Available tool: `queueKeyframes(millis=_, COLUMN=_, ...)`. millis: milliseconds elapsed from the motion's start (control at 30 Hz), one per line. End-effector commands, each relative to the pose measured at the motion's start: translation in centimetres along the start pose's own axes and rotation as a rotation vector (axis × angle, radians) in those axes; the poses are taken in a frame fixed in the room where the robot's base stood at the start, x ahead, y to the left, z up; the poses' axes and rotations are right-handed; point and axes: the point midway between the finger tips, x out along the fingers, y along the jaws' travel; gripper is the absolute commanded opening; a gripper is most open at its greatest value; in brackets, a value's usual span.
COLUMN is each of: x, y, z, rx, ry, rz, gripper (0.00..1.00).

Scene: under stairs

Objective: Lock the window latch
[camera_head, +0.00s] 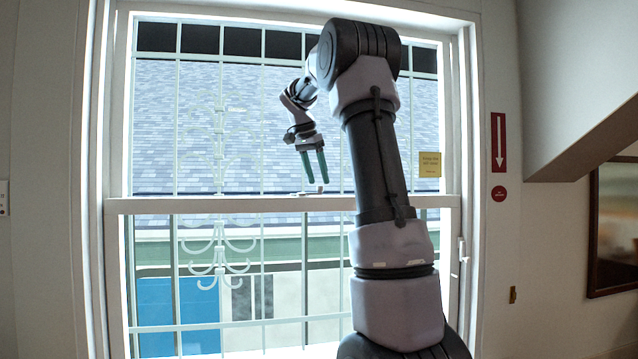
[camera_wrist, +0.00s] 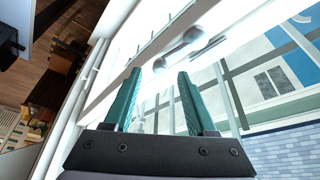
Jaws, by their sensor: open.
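The window (camera_head: 230,205) fills the middle of the head view, with a white rail across its centre. The small metal latch (camera_head: 304,193) sits on top of that rail, just below my fingertips. In the wrist view the latch (camera_wrist: 188,42) shows as a shiny rounded piece beyond the fingertips, blurred by bright light. My gripper (camera_head: 316,181) points down with its green fingers apart. In the wrist view my gripper (camera_wrist: 159,74) is open with nothing between the fingers, apart from the latch. I cannot tell the latch's exact position.
White bars (camera_head: 262,130) stand behind the glass. A yellow note (camera_head: 429,164) is on the upper pane at right. A red arrow sign (camera_head: 499,142) is on the wall right of the frame. A framed picture (camera_head: 612,225) hangs at far right.

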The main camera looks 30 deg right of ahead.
Motion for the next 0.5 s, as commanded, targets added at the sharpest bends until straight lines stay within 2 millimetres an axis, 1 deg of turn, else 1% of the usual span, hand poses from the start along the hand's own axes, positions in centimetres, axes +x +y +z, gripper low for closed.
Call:
queueKeyframes(millis=33, x=0.7, y=0.0, z=0.0, rx=-0.001, ry=-0.002, rz=0.002, gripper=0.57)
queueKeyframes(millis=100, x=1.4, y=0.0, z=0.0, rx=-0.002, ry=-0.001, rz=0.001, gripper=0.57)
queueKeyframes(millis=200, x=2.0, y=0.0, z=0.0, rx=-0.001, ry=0.000, rz=0.000, gripper=0.57)
queueKeyframes(millis=500, x=2.2, y=0.0, z=0.0, rx=-0.001, ry=0.000, rz=0.000, gripper=0.57)
